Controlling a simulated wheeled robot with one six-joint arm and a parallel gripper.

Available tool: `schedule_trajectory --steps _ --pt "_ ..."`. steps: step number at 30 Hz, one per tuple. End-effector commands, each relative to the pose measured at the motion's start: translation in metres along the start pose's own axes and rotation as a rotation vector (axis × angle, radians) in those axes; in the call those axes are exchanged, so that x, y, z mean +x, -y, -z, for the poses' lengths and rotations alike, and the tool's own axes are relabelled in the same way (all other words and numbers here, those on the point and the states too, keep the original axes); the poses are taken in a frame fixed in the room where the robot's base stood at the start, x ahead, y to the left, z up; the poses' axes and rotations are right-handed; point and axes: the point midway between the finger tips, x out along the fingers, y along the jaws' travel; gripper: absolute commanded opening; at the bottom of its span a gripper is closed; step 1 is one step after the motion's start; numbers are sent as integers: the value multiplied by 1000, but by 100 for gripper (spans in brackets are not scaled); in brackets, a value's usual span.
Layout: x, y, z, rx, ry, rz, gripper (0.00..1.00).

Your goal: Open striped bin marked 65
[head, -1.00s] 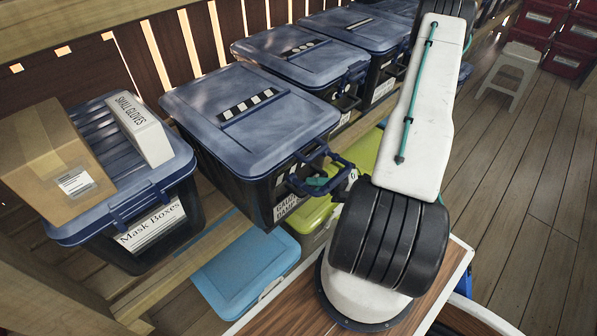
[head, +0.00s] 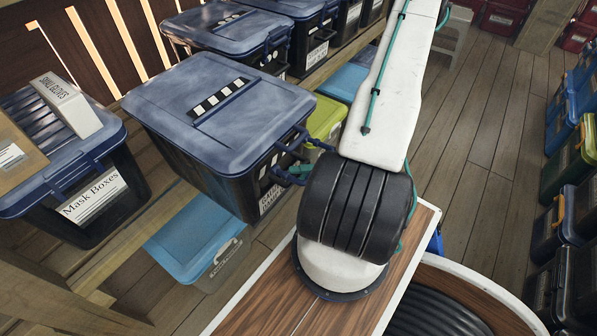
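A dark bin with a closed blue lid (head: 165,92) stands in the middle of the head view. A black-and-white striped strip (head: 219,97) lies on its lid. Its front has a blue handle or latch (head: 290,150) and a white label (head: 270,197), partly hidden and too small to read. Behind it stands a similar closed bin (head: 205,38) with a patterned strip on its lid. I cannot read the number 65 on any bin. My arm runs up out of the top of the picture, and my gripper is outside the view.
A bin labelled Mask Boxes (head: 95,195) stands at left, with a Small Gloves box (head: 66,107) and a cardboard box (head: 15,155) on it. A light-blue bin (head: 185,240) sits lower. More bins (head: 570,140) line the right side. Wooden floor (head: 480,190) between is clear.

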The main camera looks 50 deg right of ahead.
Motion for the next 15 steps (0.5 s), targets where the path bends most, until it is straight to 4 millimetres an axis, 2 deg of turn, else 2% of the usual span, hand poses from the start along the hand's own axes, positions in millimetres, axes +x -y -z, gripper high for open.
schedule_trajectory --steps 12,13,15 --pt "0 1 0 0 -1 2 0" --pt "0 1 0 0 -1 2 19" --pt "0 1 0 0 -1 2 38"
